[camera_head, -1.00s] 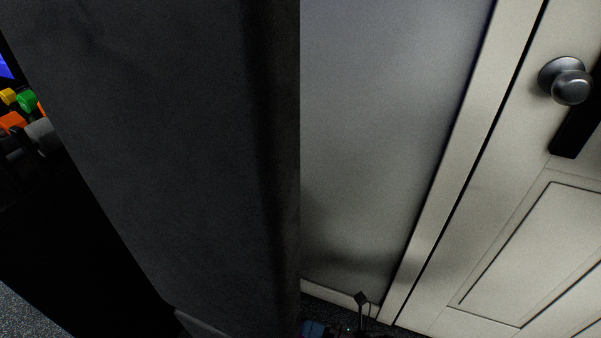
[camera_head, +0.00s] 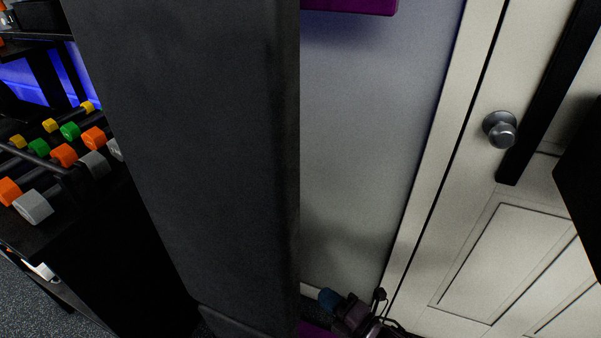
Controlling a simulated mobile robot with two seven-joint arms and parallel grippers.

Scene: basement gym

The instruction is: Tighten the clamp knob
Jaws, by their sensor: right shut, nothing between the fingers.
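My left gripper is not in view. I cannot make out a clamp or a clamp knob. The only knob that shows clearly is a round dark metal door knob (camera_head: 501,130), well away from the gripper.
A large dark panel (camera_head: 200,150) blocks much of the left half. A rack (camera_head: 105,205) of orange, grey, green and yellow dumbbells stands at the left. A cream panelled door (camera_head: 510,245) is at the right. A purple thing (camera_head: 350,5) shows at the top.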

